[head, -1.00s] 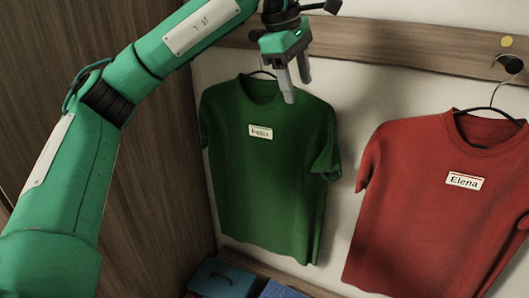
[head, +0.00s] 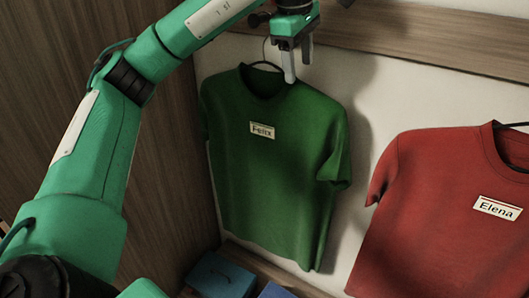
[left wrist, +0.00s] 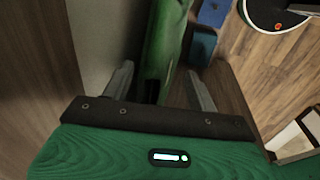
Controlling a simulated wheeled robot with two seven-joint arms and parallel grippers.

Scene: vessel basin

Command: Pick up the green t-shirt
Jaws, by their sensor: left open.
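The green t-shirt (head: 270,180) hangs on a dark hanger from the wall rail, with a white "Felix" label on its chest. It also shows in the left wrist view (left wrist: 165,42), edge-on and running down between the fingers. My left gripper (head: 298,62) is open, with its fingers pointing down at the shirt's collar and hanger. In the left wrist view my left gripper (left wrist: 160,85) has its two fingers apart, one on each side of the shirt's top. I cannot tell whether a finger touches it. My right gripper is not in view.
A red t-shirt (head: 450,210) labelled "Elena" hangs to the right. A wooden rail (head: 420,50) runs along the wall above. A wooden panel (head: 165,190) stands at the left. A teal box (head: 222,277) and a blue box (head: 275,291) lie below the green shirt.

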